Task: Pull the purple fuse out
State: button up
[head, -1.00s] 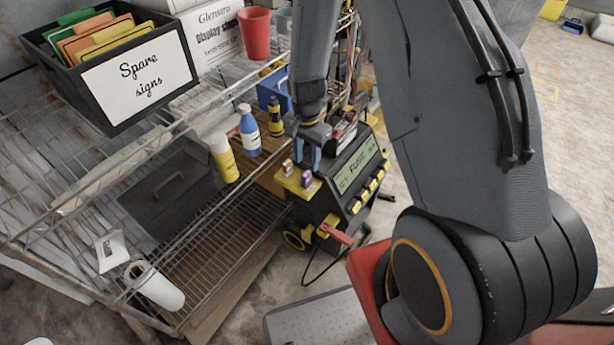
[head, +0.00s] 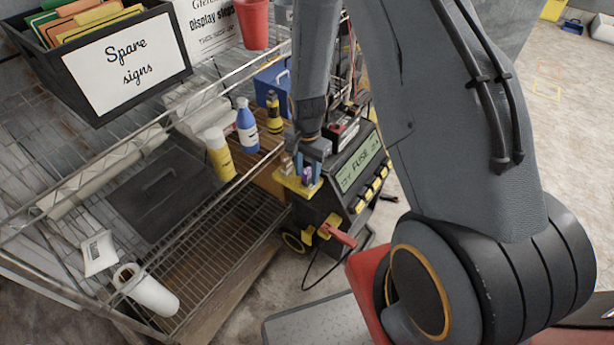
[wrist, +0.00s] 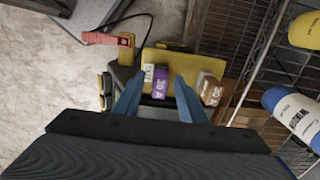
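The purple fuse (wrist: 160,83), marked "30 A", stands in the yellow fuse panel (wrist: 180,51) of a dark fuse box. It also shows, partly covered, in the head view (head: 307,174). My gripper (wrist: 159,88) is open, with one blue finger on each side of the purple fuse. Gaps show between fuse and fingers in the wrist view. A brown fuse (wrist: 211,90) stands right of the right finger. A pale fuse (wrist: 148,72) shows between the left finger and the purple fuse. In the head view my gripper (head: 308,172) is low over the panel.
A wire shelf (head: 225,225) stands left of the fuse box (head: 362,172). A blue bottle (head: 247,128) and a yellow-and-white bottle (head: 219,155) are on it, close to my gripper. A red lever (head: 342,236) sticks out at the front. Open floor (head: 555,130) lies to the right.

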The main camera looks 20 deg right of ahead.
aim_at(307, 170)
grip_shut()
jog(key=shift+r+p, duration=0.8)
jog(key=shift+p, duration=0.25)
dwell(1.6)
jog(key=shift+r, duration=0.1)
dwell(0.3)
jog(key=shift+r+p, duration=1.9)
jog(key=shift+r, duration=0.8)
